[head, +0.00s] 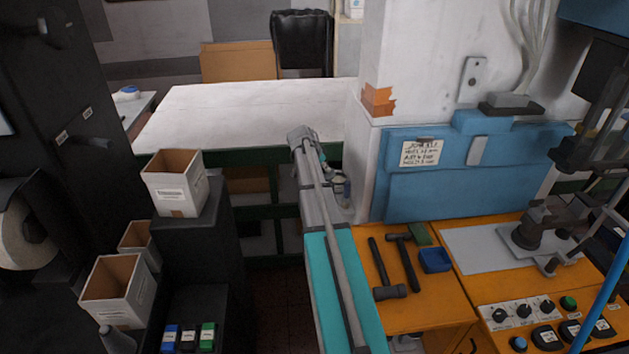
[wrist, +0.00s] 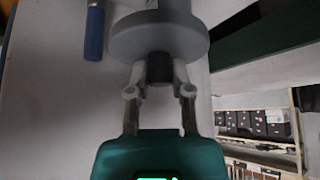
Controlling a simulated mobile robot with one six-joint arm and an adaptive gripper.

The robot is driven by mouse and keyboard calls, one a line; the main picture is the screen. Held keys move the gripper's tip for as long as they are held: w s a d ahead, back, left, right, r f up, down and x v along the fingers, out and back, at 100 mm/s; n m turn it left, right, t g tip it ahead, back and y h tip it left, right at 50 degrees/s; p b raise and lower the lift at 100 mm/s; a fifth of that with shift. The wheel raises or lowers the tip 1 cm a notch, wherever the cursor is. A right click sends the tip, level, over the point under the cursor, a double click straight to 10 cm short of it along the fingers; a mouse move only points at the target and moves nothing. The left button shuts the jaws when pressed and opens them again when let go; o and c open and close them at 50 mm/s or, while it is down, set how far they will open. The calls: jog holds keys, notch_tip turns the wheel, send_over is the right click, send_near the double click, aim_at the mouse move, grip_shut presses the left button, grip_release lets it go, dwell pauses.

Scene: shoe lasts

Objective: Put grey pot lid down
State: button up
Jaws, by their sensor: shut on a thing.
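In the wrist view my gripper (wrist: 160,85) has its two grey fingers closed around a short dark knob (wrist: 160,68). The knob joins a round grey disc, the grey pot lid (wrist: 158,38), which sits just beyond the fingertips. A narrower grey part shows behind the disc at the top edge and is cut off. I cannot tell whether the lid touches anything beyond it. In the head view I cannot clearly make out the lid or my fingertips.
A blue cylinder (wrist: 93,32) stands left of the lid. In the head view, a white-topped table (head: 240,110) has wide free room. Open cardboard boxes (head: 176,185) stand at left. An orange bench (head: 425,310) with hammers (head: 385,275) is at right, beside a white pillar (head: 385,60).

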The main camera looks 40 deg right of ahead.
jog(key=shift+w, duration=0.1)
jog(key=w+d+f+b, duration=0.2)
jog(key=w+f+b, duration=0.1)
jog(key=w, duration=0.1)
jog(key=w+d+f+b, duration=0.2)
jog(key=w+f+b, duration=0.1)
jog(key=w+d+f+b, duration=0.2)
jog(key=w+f+b, duration=0.1)
jog(key=w, duration=0.1)
jog(key=shift+w, duration=0.3)
jog(key=shift+f, duration=0.15)
jog(key=shift+w+d+f+b, duration=0.2)
jog(key=shift+w+f+b, duration=0.2)
jog(key=shift+f+b, duration=1.5)
jog(key=shift+b, duration=0.1)
